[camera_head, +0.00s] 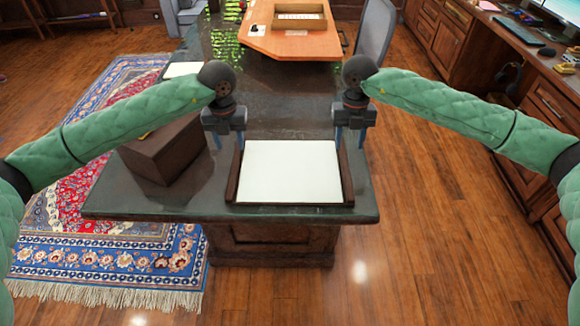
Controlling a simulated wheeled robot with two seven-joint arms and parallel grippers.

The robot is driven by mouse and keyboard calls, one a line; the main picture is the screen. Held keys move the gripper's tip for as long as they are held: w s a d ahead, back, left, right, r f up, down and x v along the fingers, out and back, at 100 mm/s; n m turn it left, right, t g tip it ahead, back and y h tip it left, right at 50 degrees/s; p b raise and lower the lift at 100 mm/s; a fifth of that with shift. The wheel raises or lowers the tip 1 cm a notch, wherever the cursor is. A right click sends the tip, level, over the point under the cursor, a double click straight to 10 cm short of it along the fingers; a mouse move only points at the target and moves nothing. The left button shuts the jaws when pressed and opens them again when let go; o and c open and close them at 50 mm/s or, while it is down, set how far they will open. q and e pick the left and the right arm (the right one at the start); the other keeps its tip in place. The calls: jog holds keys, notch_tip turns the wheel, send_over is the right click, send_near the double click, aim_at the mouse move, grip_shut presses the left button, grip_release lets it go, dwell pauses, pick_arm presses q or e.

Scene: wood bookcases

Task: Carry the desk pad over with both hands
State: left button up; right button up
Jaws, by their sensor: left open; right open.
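The desk pad (289,172) is a white sheet with dark brown side rails, lying flat on the dark desk (150,203) near its front edge. My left gripper (228,143) is over the pad's left side, near its far left corner, with its blue fingers pointing down and apart. My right gripper (350,142) is over the pad's right side, near its far right corner, also pointing down with fingers apart. Both are open. Whether the fingers straddle the rails or touch them I cannot tell.
A brown box (163,150) stands on the desk left of the pad. An orange wooden board (292,42) with a tray (300,16) is at the far end. A grey chair (375,30) is behind right. The desk between pad and board is clear.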

aim_at(234, 164)
pick_arm(q)
jog(key=shift+f, duration=3.9)
pick_arm(e)
jog(key=shift+s+f, duration=0.15)
jog(key=shift+f, duration=1.15)
jog(key=shift+s+f, duration=0.2)
jog(key=shift+f, duration=1.05)
jog(key=shift+s+f, duration=0.15)
jog(key=shift+f, duration=1.15)
pick_arm(q)
grip_shut()
pick_arm(e)
grip_shut()
